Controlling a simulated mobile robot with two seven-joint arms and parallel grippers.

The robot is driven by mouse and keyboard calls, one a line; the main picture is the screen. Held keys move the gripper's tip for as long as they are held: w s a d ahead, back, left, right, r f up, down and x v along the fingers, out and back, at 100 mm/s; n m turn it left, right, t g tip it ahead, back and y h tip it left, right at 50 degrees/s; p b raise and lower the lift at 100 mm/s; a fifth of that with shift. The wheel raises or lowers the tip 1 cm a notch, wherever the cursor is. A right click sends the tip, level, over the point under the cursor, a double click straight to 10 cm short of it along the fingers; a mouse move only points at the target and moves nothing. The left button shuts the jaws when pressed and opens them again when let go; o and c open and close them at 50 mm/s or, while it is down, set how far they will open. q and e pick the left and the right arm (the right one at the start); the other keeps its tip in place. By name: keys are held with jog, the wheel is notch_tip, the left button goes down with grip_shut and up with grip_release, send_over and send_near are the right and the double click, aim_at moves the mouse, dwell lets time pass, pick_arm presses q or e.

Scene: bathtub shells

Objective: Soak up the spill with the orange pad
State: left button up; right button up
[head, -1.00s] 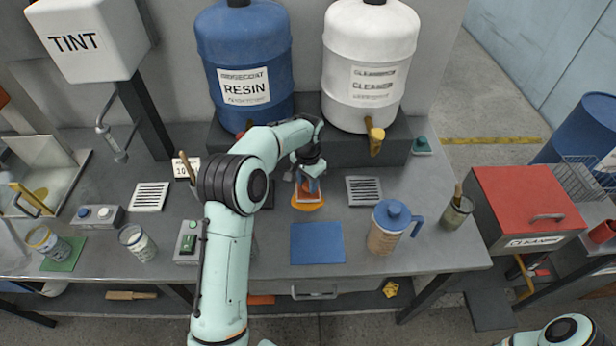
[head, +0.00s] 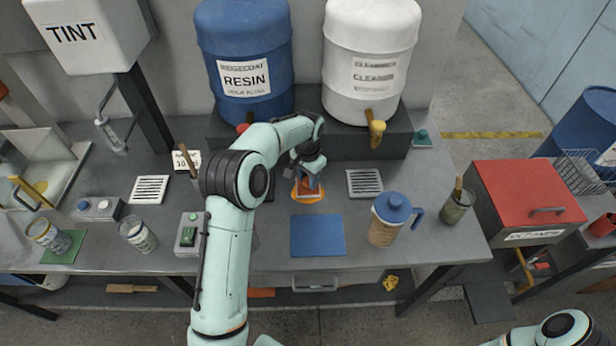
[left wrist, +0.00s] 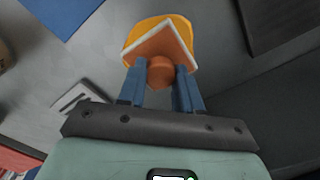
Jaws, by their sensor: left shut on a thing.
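The orange pad (head: 309,188) has a pale edge and a round knob on its back. My left gripper (head: 308,180) is shut on this knob, its blue fingers on either side of it in the left wrist view (left wrist: 160,72). The spill (head: 307,200) is a yellow-orange patch on the grey bench. The pad is over the spill and hides its middle; spill shows around the pad, also in the left wrist view (left wrist: 158,26). I cannot tell whether the pad touches the bench. My right gripper is out of view.
A blue mat (head: 318,236) lies in front of the spill. A blue-lidded jug (head: 388,220) stands front right, a grated plate (head: 364,183) right. The resin drum (head: 245,60) and cleaner drum (head: 368,60) stand on a raised step behind. A green-button box (head: 189,235) stands left.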

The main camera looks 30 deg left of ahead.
pick_arm(q)
jog(key=shift+f, duration=0.5)
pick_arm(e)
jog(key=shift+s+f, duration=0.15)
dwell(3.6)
